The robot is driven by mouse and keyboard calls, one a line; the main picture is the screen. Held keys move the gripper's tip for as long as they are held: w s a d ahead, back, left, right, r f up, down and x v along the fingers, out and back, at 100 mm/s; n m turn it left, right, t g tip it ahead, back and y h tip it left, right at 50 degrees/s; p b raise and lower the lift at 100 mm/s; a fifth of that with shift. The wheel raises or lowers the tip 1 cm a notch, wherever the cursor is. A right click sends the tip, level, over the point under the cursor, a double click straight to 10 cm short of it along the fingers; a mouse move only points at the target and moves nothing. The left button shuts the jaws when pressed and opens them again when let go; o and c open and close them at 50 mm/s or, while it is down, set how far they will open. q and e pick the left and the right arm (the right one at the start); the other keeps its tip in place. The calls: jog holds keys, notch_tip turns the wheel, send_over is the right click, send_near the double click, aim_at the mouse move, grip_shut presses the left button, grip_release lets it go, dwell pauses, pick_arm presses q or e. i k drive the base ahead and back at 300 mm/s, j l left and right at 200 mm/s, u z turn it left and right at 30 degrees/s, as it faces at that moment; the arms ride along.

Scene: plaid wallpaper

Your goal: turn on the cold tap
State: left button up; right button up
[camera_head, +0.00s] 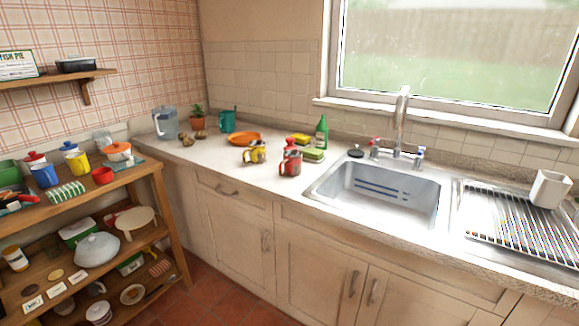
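The sink's metal mixer (401,118) rises behind the basin, below the window. A tap handle with a blue mark (419,157) stands at its right side. A tap handle with a red mark (375,146) stands at its left side. The handles are too small to tell how far each is turned, and I see no clear water stream. The sink basin (350,199) looks empty. Neither of my grippers shows in the view.
A drying rack (525,238) with a white cup (549,188) lies right of the sink. Left of it stand a red container (291,160), a yellow mug (254,153), sponges and a green bottle (321,132). A wooden shelf (150,176) stands left; red floor (225,295) is clear.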

aim_at(422, 148)
jog(key=i+l+z, duration=0.1)
jog(key=i+l, duration=0.15)
jog(key=i, duration=0.3)
jog(key=i+l+z, duration=0.1)
jog(key=i, duration=0.5)
